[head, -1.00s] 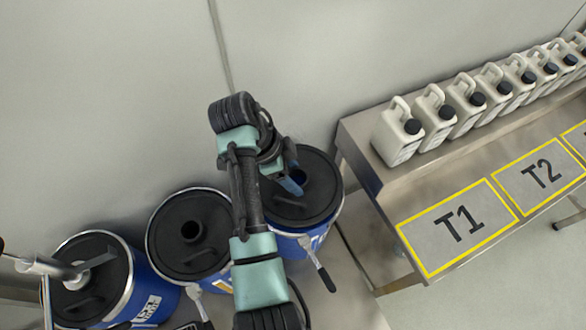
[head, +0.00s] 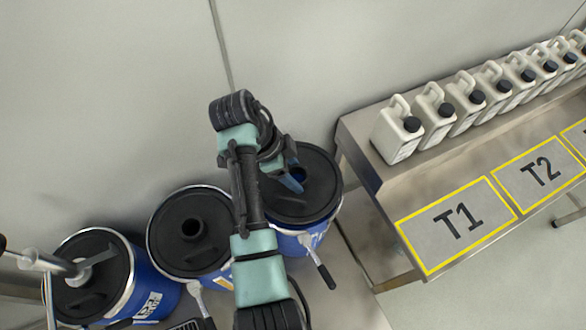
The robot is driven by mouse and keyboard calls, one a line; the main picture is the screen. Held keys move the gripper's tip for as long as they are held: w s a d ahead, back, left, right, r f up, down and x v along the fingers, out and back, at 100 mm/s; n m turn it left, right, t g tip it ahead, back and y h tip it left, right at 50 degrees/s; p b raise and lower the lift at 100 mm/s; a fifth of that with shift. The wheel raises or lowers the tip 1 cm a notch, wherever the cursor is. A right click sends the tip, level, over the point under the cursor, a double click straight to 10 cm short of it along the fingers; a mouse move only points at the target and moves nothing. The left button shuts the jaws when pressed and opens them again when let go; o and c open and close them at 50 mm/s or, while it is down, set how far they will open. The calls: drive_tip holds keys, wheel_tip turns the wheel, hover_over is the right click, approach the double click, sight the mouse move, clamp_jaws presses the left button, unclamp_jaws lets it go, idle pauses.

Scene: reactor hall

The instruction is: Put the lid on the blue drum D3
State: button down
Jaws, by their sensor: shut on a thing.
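Three blue drums stand in a row, and I cannot read which is D3. The right drum (head: 290,243) has a black lid (head: 312,206) over its top. My gripper (head: 291,181) reaches down onto this lid and is shut on it near the middle; my arm hides the exact grip and part of the lid's left side. I cannot tell whether the lid is fully seated. A lever with a dark grip (head: 324,275) hangs out from this drum's front. The middle drum (head: 215,283) has a black top with a round hole, partly behind my arm.
The left drum (head: 150,285) has a black top with a metal pipe fitting (head: 75,268) over it. A steel table (head: 372,170) at right carries several white canisters (head: 398,140) and yellow-framed areas marked T1 and T2. A wall stands close behind the drums.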

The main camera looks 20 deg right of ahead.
drive_tip(key=shift+f, duration=0.1)
drive_tip(key=shift+f+b, duration=0.9)
drive_tip(key=shift+f, duration=0.35)
drive_tip(key=shift+f, duration=0.55)
idle(1.7)
unclamp_jaws()
drive_tip(key=p+v, duration=0.3)
drive_tip(key=v, duration=1)
idle(0.4)
